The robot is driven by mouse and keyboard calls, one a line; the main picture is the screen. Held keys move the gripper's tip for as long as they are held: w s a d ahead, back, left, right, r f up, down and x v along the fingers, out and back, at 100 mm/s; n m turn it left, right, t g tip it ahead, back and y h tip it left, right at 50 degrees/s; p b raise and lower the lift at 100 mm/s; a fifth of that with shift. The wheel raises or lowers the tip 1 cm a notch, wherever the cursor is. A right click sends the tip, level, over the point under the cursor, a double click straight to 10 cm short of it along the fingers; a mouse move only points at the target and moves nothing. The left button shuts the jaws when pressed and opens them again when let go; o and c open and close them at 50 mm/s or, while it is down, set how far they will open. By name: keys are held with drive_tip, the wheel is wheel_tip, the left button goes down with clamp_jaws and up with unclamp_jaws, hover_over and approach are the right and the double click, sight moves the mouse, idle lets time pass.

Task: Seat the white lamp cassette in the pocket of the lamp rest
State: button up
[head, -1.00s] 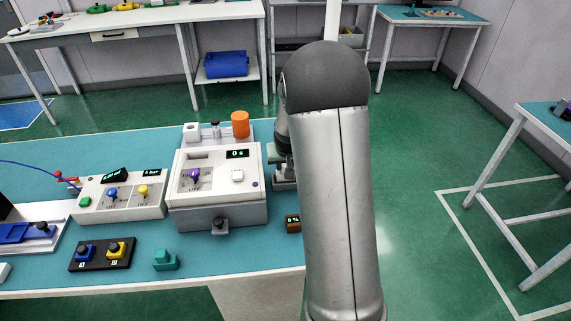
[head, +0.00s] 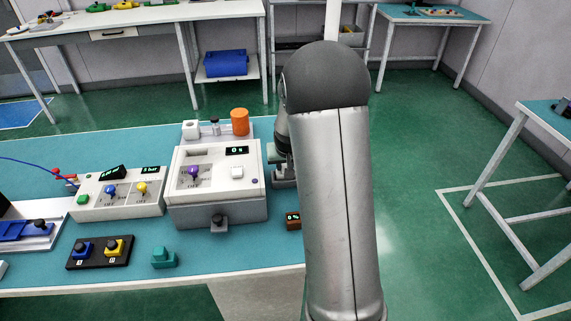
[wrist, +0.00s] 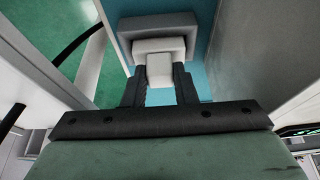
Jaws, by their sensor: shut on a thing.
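The white lamp cassette (wrist: 159,70) shows at upper centre in the wrist view, with a narrow grip part and a wider head beyond it. My gripper (wrist: 160,82) has its two black fingers on either side of the grip part and is shut on it. The grey lamp rest (wrist: 129,38) lies just beyond, and its walls frame the cassette's head at the back and sides. I cannot tell how deep the head sits in the pocket. In the head view my own arm hides the cassette and fingertips; a grey base (head: 284,183) shows beside the arm.
The white console (head: 217,190) with a purple knob stands just left of my arm. An orange cylinder (head: 240,122) stands behind it. A small display box (head: 293,220) sits near the table's right edge. Pale walls rise close on both sides in the wrist view.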

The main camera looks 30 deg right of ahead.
drive_tip(key=shift+f+b, duration=0.3)
drive_tip(key=shift+b, duration=0.15)
idle(0.5)
drive_tip(key=o, duration=1.5)
drive_tip(key=shift+r, duration=0.1)
drive_tip(key=shift+r+p, duration=1.9)
drive_tip(key=shift+r, duration=1.5)
drive_tip(key=shift+s+a+r, duration=0.1)
